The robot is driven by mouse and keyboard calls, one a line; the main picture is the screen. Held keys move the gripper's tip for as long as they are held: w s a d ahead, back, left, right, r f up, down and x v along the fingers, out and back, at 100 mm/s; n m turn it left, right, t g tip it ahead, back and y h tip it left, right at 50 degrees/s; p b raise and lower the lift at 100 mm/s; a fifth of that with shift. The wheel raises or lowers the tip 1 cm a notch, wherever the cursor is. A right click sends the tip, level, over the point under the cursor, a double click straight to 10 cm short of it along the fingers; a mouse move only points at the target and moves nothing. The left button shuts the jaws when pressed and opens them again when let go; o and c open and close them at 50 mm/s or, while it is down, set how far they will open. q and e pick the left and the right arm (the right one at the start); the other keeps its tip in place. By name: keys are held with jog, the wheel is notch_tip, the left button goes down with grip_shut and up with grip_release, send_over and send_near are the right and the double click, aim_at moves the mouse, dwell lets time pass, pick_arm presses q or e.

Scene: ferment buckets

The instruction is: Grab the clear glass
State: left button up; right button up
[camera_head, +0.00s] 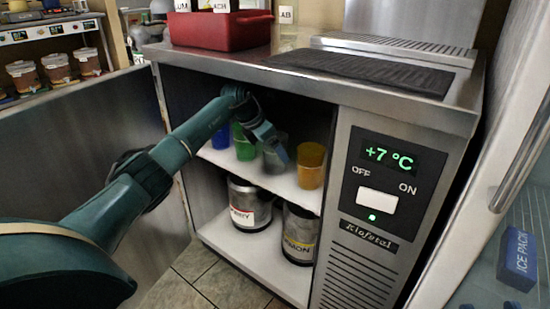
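The clear glass (274,162) stands on the upper white shelf of the open fridge. It looks greyish and sits between a green glass (244,146) and an orange glass (311,166).
A blue glass (221,136) stands left of the green one. Two metal canisters stand on the lower shelf (262,264). The steel counter (290,45) hangs over the opening, with a red box (222,32) on top. The fridge door (75,135) is open at left.

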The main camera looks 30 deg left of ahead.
pick_arm(q)
jog(key=c, duration=1.1)
jog(key=shift+r, duration=0.1)
